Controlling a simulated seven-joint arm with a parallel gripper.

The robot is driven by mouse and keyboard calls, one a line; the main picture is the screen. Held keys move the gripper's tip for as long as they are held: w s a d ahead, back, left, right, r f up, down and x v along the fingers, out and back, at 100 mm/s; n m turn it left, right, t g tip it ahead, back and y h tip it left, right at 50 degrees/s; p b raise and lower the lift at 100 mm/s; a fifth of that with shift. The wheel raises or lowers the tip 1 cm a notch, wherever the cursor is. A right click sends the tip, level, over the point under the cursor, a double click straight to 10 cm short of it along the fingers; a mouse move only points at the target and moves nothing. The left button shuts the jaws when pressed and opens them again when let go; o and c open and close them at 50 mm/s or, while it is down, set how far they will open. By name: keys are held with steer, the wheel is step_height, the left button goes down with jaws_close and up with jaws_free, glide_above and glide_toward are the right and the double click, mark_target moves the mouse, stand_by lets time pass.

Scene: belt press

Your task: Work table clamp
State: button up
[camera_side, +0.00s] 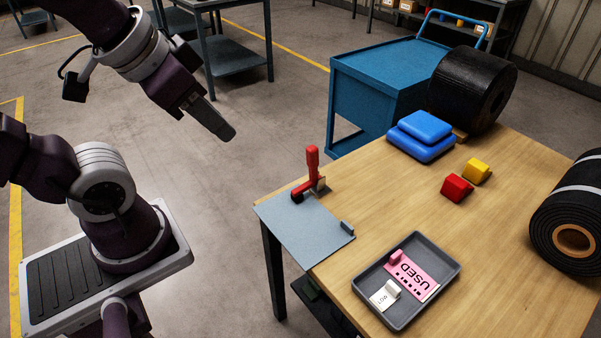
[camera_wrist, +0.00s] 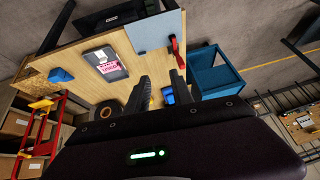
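The table clamp (camera_side: 311,165) has a red handle that stands upright and a red foot low at its left. It sits at the back edge of a flat grey-blue plate (camera_side: 300,230) on the wooden table's left corner. In the wrist view the clamp (camera_wrist: 175,48) shows beside the plate (camera_wrist: 152,32). Nothing can be seen held under the clamp. My gripper (camera_side: 226,132) hangs in the air left of and above the clamp, apart from it. In the wrist view my gripper (camera_wrist: 160,84) has its two dark fingers apart, with nothing held between them.
A grey tray (camera_side: 447,270) holds a pink "USED" tag and a white tag. Red (camera_side: 456,188) and yellow (camera_side: 477,171) blocks, blue pads (camera_side: 421,140) and black rolls (camera_side: 472,88) lie farther right. A blue cart (camera_side: 370,85) stands behind the table. A small grey block (camera_side: 347,227) sits on the plate's edge.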

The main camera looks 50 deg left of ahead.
steer(key=w+a+m+y, duration=0.1)
steer(key=w+a, duration=0.3)
steer(key=w+a+m+t+y, duration=0.1)
steer(key=w+a, duration=0.3)
steer(key=w, duration=0.1)
steer(key=w+a+m+t+y, duration=0.1)
steer(key=w+a+y, duration=0.1)
steer(key=w+a, duration=0.2)
steer(key=shift+w+a+r+m, duration=0.15)
steer(key=shift+a+r+m, duration=0.15)
steer(key=shift+a+r, duration=0.1)
jaws_close()
steer(key=w+a+f+m+t+h, duration=0.1)
steer(key=w+a+f+m, duration=0.2)
steer(key=w+a+m, duration=0.15)
steer(key=m+g+h, duration=0.3)
steer(key=m+h, duration=0.5)
steer(key=h, duration=0.1)
glide_toward(312, 168)
steer(key=x, duration=0.4)
steer(key=shift+w+f, duration=0.1)
steer(key=shift+d, duration=0.1)
